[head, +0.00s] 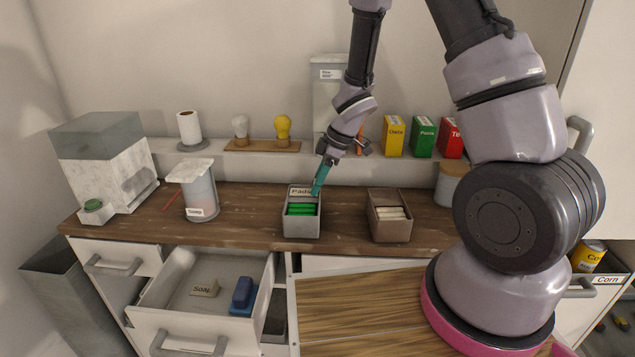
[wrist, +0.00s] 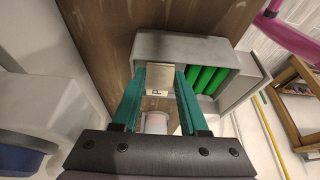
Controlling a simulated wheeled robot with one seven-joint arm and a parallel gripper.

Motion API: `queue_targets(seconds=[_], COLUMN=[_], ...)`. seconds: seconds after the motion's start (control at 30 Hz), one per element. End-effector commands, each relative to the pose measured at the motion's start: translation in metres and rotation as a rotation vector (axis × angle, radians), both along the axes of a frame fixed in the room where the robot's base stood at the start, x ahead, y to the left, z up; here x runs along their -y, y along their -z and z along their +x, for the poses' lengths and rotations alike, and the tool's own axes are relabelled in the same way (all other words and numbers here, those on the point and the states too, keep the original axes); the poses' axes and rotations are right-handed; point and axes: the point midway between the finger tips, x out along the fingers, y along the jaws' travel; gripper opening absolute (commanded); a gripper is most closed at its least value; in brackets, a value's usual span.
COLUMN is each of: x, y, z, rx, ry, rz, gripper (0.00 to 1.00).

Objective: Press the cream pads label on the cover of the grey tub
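The grey tub (head: 301,228) stands on the wooden counter with several green packs (head: 302,209) showing in its open top. The cream pads label (head: 300,191) shows at the tub's far upper edge. My gripper (head: 317,192) reaches down to that edge at the label's right end. In the wrist view my gripper (wrist: 160,76) has its teal fingers on either side of the cream label (wrist: 159,78), and they appear closed on it. The tub's grey wall (wrist: 156,45) is just beyond the fingertips. Contact between label and tub cannot be told.
A brownish tub (head: 390,229) with pale packs stands to the right. A soap canister (head: 201,196) stands to the left. Below, an open drawer (head: 180,318) holds a soap label and a blue item. Boxes (head: 423,137) line the shelf behind.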

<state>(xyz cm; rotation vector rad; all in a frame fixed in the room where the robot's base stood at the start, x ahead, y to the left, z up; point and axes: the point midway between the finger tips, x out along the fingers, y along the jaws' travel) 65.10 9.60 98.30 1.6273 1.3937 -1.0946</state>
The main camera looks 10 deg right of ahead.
Motion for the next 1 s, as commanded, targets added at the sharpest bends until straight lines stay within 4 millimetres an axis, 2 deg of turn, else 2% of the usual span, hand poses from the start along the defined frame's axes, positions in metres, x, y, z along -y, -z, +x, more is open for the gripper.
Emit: queue_targets(seconds=[0.03, 0.1, 0.13, 0.4, 0.53, 1.0], x=[0.000, 0.000, 0.000, 0.000, 0.003, 0.034], y=[0.000, 0.000, 0.000, 0.000, -0.007, -0.086], z=[0.000, 0.000, 0.000, 0.000, 0.000, -0.004], rx=[0.000, 0.000, 0.001, 0.001, 0.003, 0.004], ry=[0.000, 0.000, 0.000, 0.000, 0.000, -0.001], rz=[0.000, 0.000, 0.000, 0.000, 0.000, 0.001], gripper=[0.47, 0.74, 0.78, 0.78, 0.78, 0.78])
